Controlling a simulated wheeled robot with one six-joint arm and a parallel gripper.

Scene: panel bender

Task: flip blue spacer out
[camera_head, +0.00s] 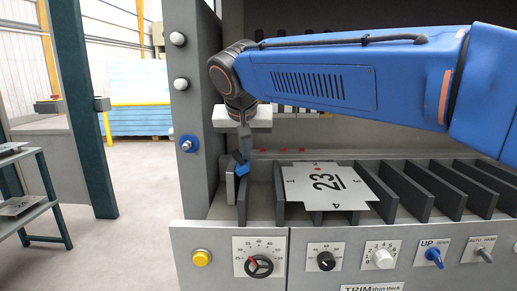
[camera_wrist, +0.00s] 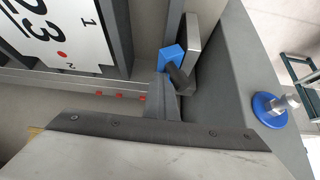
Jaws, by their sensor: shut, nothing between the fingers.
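The blue spacer (camera_head: 242,168) is a small blue block at the left end of the row of dark slats, low beside the machine's left post. In the wrist view the blue spacer (camera_wrist: 173,58) sits beside a light grey upright plate (camera_wrist: 192,42), with a dark piece partly over its near corner. My gripper (camera_head: 243,152) points down just above the spacer. In the wrist view my gripper (camera_wrist: 163,88) is shut with nothing held, its tip close to the spacer; I cannot tell whether they touch.
A sheet panel marked 23 (camera_head: 325,185) lies on the slats (camera_head: 440,190) to the right. A blue round knob (camera_head: 188,143) sticks out from the left post (camera_head: 195,90). Red dots line the back ledge. The front panel (camera_head: 215,240) carries dials and switches.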

